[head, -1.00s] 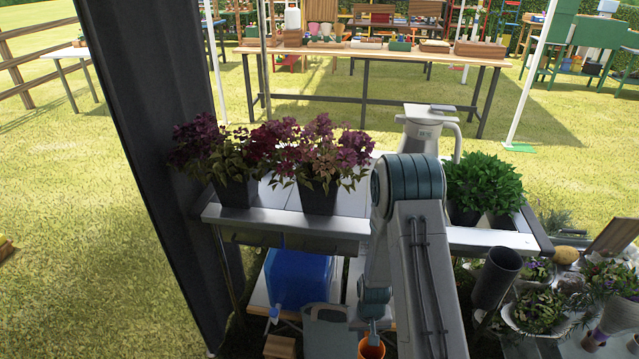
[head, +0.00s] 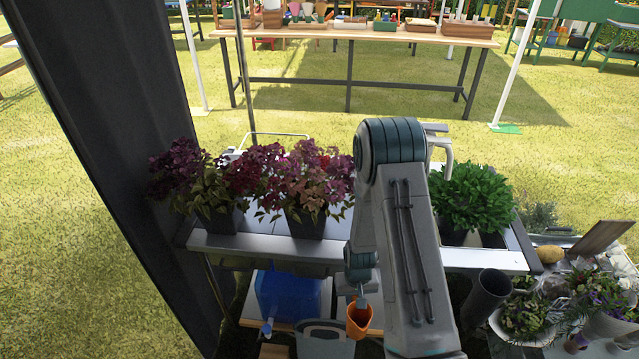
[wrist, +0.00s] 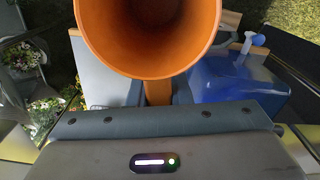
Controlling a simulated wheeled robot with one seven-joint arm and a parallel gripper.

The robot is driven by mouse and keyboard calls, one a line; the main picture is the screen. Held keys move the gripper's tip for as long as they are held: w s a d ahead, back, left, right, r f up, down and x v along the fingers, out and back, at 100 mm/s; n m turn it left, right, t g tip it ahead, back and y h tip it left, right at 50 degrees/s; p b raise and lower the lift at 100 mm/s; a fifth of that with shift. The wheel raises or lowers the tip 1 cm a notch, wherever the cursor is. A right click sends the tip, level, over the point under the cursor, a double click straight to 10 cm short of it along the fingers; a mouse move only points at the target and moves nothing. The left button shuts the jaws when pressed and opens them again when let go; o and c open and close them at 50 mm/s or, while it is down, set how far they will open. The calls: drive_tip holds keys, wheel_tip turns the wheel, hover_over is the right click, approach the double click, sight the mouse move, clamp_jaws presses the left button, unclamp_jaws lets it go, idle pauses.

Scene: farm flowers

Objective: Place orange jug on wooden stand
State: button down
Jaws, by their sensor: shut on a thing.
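The orange jug (head: 359,321) hangs in my gripper (head: 361,298) below the bench, right of the blue container. In the wrist view, its wide mouth (wrist: 120,58) opens toward the camera, and my gripper (wrist: 158,92) is shut on its handle. The jug appears roughly upright in the head view. Light wooden boards (head: 256,325) show under the blue container, possibly the wooden stand; a small wooden block (head: 273,352) lies at the bottom edge. I cannot tell which is the stand. The jug is apart from both.
The blue container (head: 287,296) and a grey can (head: 323,340) stand left of the jug. The metal bench (head: 270,245) with potted plants lies above. A dark cylinder (head: 487,294) and flower pots crowd the right. My arm hides part of the bench.

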wheel_tip(320, 180, up, 4)
drive_tip(key=p, duration=0.2)
drive_tip(key=shift+r+p, duration=0.2)
drive_tip(key=shift+p, duration=0.2)
drive_tip(key=shift+s+f+b, duration=0.1)
drive_tip(key=shift+f+b, duration=0.4)
drive_tip(key=shift+f, duration=0.05)
drive_tip(key=shift+d, duration=0.1)
